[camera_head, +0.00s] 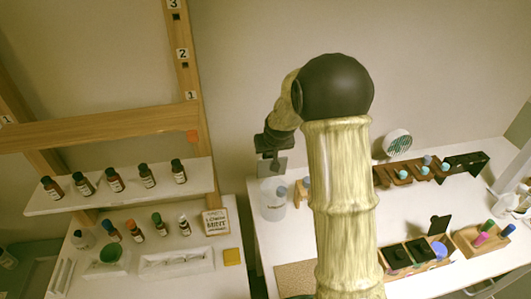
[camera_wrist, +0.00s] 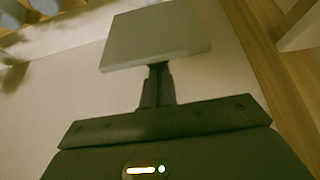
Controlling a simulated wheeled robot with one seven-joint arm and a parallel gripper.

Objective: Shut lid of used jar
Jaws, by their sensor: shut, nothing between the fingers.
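A clear, whitish jar (camera_head: 273,203) with a small label too small to read stands at the left end of the right-hand white table in the head view. A grey square plate (camera_head: 272,167) shows just above and behind its mouth. The plate also fills the upper middle of the wrist view (camera_wrist: 155,38), in line with my fingers; I cannot tell whether it is the jar's lid or touches them. My gripper (camera_head: 272,145) is shut and empty, pointing down above the jar. It shows dark in the wrist view (camera_wrist: 157,88).
A tray (camera_head: 413,255) with black lids, one raised, stands right of my arm. Wooden racks with small bottles (camera_head: 408,172) stand behind it.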

